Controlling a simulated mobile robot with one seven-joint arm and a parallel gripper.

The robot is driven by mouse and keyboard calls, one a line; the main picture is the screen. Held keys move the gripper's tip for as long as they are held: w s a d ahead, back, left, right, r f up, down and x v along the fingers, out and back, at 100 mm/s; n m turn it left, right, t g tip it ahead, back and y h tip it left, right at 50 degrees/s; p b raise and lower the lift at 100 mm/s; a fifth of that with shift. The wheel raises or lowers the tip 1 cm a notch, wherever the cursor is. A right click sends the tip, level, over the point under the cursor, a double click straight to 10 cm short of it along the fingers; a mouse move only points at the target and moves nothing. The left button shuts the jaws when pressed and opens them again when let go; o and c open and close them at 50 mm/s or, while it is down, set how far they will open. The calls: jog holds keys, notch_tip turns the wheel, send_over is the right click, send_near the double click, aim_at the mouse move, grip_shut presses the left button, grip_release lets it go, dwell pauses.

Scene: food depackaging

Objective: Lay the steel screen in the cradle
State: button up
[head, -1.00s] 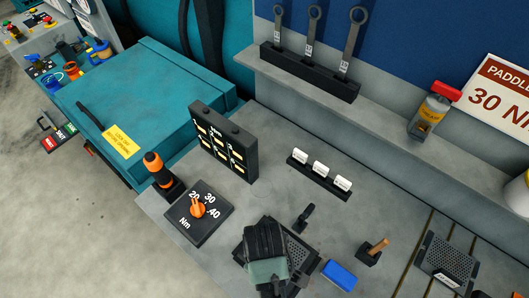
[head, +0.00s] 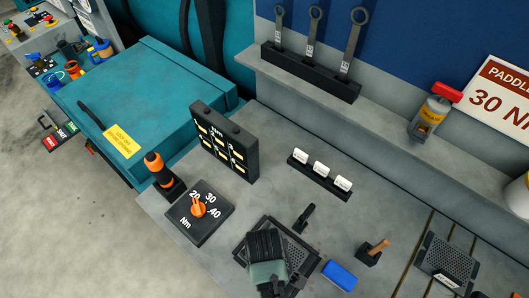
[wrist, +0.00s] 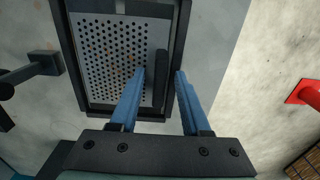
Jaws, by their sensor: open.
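A grey perforated steel screen (head: 299,250) lies flat inside a dark rectangular frame, the cradle (head: 311,270), near the bench's front edge. In the wrist view the screen (wrist: 110,60) shows within the dark cradle frame (wrist: 182,30), with a black bar-like handle (wrist: 160,68) at its right side. My gripper (wrist: 160,72) is open, its blue fingers pointing at this side, with the handle between the tips in the picture. Whether they touch it I cannot tell. In the head view my gripper (head: 268,272) hides part of the screen and cradle.
A second dark-framed perforated panel (head: 447,258) with a label lies at the right. A blue block (head: 339,274), a wooden-handled tool (head: 375,251) and a small black tool (head: 305,217) stand close by. A dial plate (head: 190,222) is to the left.

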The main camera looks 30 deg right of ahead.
notch_tip(320, 180, up, 12)
jog(key=shift+r, duration=0.15)
dwell(0.4)
